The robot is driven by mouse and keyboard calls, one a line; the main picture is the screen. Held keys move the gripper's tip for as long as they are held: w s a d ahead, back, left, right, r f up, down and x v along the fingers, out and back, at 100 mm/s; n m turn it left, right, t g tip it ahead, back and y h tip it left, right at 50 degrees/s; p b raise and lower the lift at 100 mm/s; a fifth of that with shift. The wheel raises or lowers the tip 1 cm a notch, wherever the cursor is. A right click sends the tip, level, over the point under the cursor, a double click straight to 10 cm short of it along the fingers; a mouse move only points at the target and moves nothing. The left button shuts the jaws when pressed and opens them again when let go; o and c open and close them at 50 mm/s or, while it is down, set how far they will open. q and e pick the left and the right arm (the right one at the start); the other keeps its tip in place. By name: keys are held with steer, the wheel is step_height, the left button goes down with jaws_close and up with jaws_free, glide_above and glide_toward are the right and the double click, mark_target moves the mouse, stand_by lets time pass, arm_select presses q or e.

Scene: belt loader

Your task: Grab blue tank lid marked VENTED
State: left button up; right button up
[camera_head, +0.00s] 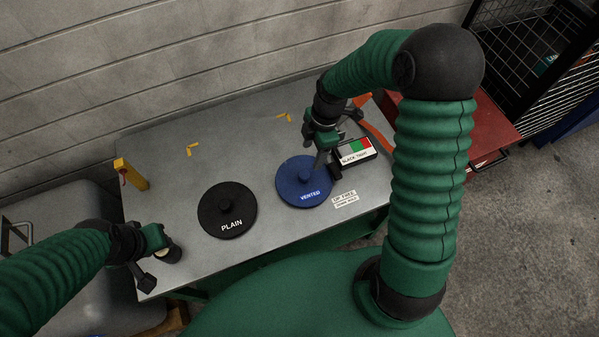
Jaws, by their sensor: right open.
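The blue lid (292,190) marked VENTED lies flat on the grey metal table, right of centre, with a round knob (306,174) on top. My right gripper (322,160) is open and points down over the far right part of the blue lid, close beside its knob. I cannot tell whether a fingertip touches the knob. A black lid (227,209) marked PLAIN lies flat to the left of the blue one, apart from it. My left gripper (160,250) is near the table's front left corner, beside a small dark round object; its jaws are unclear.
A small box with green and red buttons (356,151) stands right of the blue lid, close to my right gripper. White labels (344,198) lie in front of it. The back middle of the table (235,145) is clear.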

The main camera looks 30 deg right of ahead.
mark_target(304, 174)
steer(key=f, duration=0.4)
steer(key=a+f, duration=0.1)
steer(key=f, duration=0.3)
steer(key=a+f, duration=0.1)
steer(key=f, duration=0.3)
steer(key=shift+w+a+f+p, duration=0.15)
steer(key=shift+p, duration=0.15)
steer(key=shift+w+f, duration=0.1)
steer(key=shift+f, duration=0.4)
jaws_close()
